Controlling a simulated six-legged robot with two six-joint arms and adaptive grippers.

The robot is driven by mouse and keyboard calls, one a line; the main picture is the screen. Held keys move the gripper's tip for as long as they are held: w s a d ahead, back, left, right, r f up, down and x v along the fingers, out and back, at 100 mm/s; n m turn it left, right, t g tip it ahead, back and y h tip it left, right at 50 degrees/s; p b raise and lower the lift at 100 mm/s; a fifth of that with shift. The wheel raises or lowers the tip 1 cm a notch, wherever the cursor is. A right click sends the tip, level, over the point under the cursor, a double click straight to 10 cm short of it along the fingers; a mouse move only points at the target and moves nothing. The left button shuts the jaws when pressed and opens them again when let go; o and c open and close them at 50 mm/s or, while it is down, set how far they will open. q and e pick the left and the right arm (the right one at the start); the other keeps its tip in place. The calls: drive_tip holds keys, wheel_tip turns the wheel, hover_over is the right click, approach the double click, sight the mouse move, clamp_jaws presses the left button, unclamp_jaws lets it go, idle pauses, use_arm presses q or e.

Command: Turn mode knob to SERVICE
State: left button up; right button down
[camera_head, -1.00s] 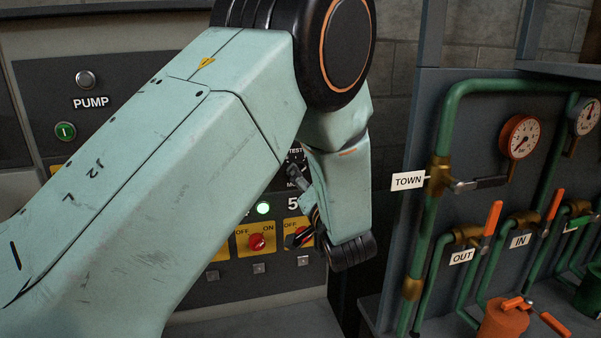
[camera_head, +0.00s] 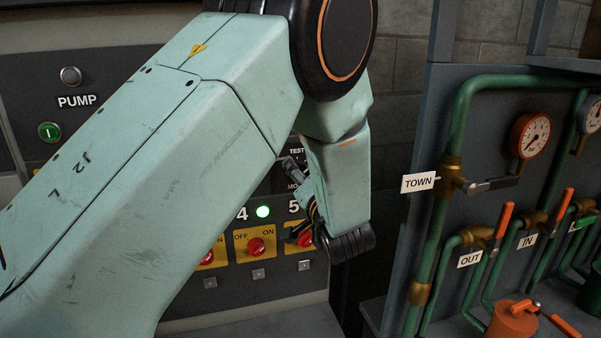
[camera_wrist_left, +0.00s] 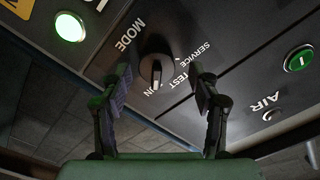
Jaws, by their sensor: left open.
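The mode knob (camera_wrist_left: 155,70) is black and round with a white pointer line, on the dark panel in the left wrist view. Its pointer aims down the picture toward a partly hidden label ending in "N" (camera_wrist_left: 153,87). The TEST label (camera_wrist_left: 182,82) and the SERVICE label (camera_wrist_left: 192,54) lie to its right. My left gripper (camera_wrist_left: 160,77) is open, with one finger on each side of the knob in the picture; I cannot tell whether either touches it. In the head view my left arm hides the knob, and a dark gripper part (camera_head: 291,166) shows beside the TEST label.
A green AIR button (camera_wrist_left: 299,58) is to the right in the wrist view. Green pipes (camera_head: 433,240) with orange-handled valves and gauges stand at the right.

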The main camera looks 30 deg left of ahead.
use_arm(q)
drive_tip(key=shift+w+f, duration=0.1)
drive_tip(key=shift+w, duration=0.35)
drive_tip(key=shift+w+a+f, duration=0.15)
drive_tip(key=shift+a, duration=0.2)
drive_tip(key=shift+s, duration=0.35)
drive_tip(key=shift+c, duration=1)
drive_tip(key=shift+s+d+r, duration=0.15)
drive_tip(key=shift+d+r, duration=0.15)
drive_tip(key=c, duration=0.3)
drive_tip(key=shift+w+f, duration=0.1)
drive_tip(key=shift+w, duration=0.2)
drive_tip(key=c, duration=0.3)
drive_tip(key=shift+s+a, duration=0.1)
drive_tip(key=shift+s, duration=0.05)
drive_tip(key=c, duration=0.4)
use_arm(e)
drive_tip(key=shift+w+a, duration=0.15)
drive_tip(key=shift+w, duration=0.1)
drive_tip(key=shift+f, duration=0.1)
